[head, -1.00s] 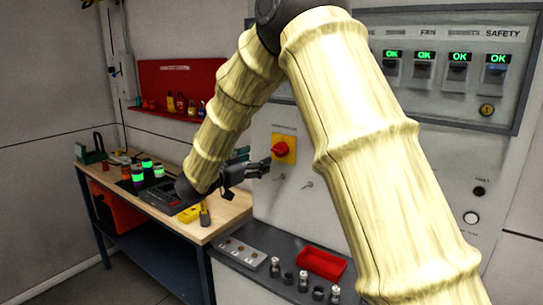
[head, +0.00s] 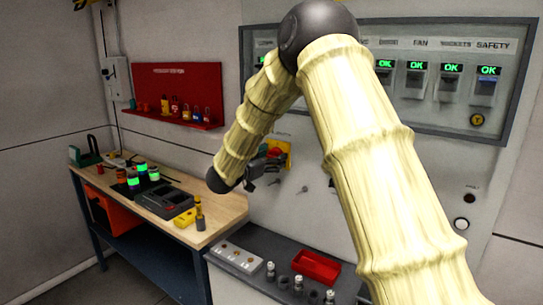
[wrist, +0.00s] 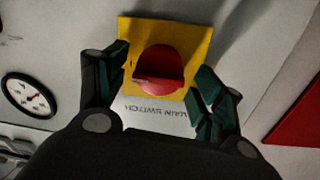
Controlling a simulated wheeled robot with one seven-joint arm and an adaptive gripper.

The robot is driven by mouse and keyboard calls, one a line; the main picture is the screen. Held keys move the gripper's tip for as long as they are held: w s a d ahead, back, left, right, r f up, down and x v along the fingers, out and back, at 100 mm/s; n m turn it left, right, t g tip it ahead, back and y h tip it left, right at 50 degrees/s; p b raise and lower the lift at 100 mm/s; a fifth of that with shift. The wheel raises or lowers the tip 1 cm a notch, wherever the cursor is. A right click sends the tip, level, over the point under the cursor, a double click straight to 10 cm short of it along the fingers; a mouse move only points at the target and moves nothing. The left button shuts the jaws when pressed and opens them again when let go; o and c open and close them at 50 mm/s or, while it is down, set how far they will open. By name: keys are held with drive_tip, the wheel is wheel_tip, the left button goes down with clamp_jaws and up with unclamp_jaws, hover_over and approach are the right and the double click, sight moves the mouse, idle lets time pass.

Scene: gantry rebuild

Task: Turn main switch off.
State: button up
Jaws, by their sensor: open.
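The main switch is a red rotary knob (wrist: 158,70) on a yellow plate (wrist: 200,38), upside down in the wrist view, with a white label (wrist: 155,112) reading MAIN SWITCH. In the head view the yellow plate (head: 287,152) shows on the grey cabinet, partly hidden behind my gripper (head: 268,170). In the wrist view my gripper (wrist: 163,82) is open, with one finger on each side of the knob. The fingers look apart from the knob; how far the tips are from the plate I cannot tell.
A round gauge (wrist: 30,95) is on the panel beside the switch. A wooden bench (head: 225,205) with tools stands left of the cabinet. A grey ledge below holds a red tray (head: 316,267) and small fittings. A red lock board (head: 177,95) hangs on the wall.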

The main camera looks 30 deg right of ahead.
drive_tip(key=shift+c, duration=0.2)
drive_tip(key=c, duration=1)
